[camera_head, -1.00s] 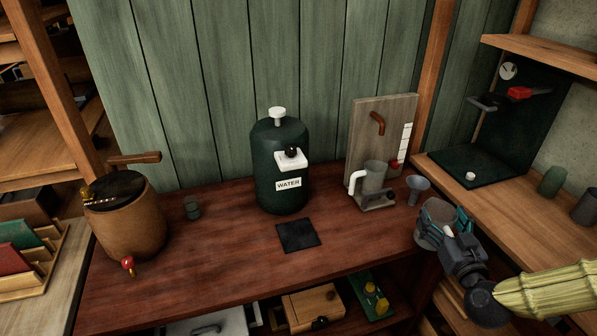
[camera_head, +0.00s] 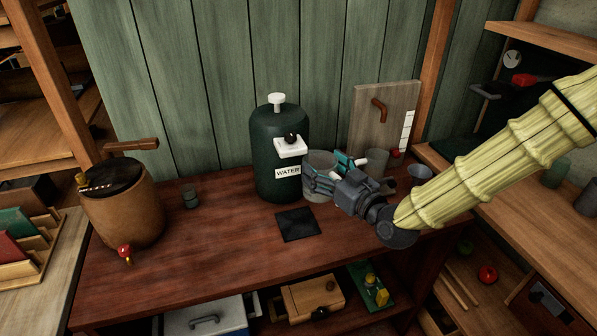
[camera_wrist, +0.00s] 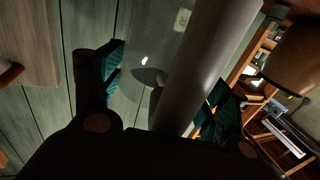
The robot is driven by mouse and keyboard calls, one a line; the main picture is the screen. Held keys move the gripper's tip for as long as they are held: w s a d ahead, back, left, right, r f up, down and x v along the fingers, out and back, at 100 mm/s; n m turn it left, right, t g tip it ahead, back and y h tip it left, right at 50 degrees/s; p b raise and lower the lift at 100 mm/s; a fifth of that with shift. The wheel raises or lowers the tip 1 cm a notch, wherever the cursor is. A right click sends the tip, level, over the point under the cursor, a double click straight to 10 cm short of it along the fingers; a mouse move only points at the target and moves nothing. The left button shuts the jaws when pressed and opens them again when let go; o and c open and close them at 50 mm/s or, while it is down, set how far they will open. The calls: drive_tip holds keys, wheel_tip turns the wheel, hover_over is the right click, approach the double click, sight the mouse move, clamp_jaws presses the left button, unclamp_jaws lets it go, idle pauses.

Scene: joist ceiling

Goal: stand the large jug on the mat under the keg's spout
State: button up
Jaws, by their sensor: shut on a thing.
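A dark green keg (camera_head: 279,150) with a white tap block, black knob and WATER label stands at the back of the counter. A square black mat (camera_head: 298,225) lies flat in front of it. My gripper (camera_head: 328,177) is shut on a large grey see-through jug (camera_head: 319,161), just right of the keg and behind the mat's right side. The jug looks upright; whether its base touches the counter I cannot tell. In the wrist view a thick grey bar of the jug, likely its handle (camera_wrist: 205,65), lies between my teal finger pads.
The counter's front left is clear.

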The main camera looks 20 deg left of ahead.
drive_tip(key=s+a+n+g+y, duration=0.1)
drive_tip(key=s+a+g, duration=0.1)
drive_tip(key=a, duration=0.4)
wheel_tip(320, 180, down, 7)
drive_tip(key=b, duration=0.4)
drive_tip(key=shift+s+d, duration=0.15)
drive_tip(key=shift+f+b, duration=0.4)
drive_tip(key=shift+f, duration=0.15)
idle(0.7)
drive_tip(key=o, duration=1.4)
drive_tip(key=v, duration=1.2)
drive_tip(key=shift+s+f, duration=0.15)
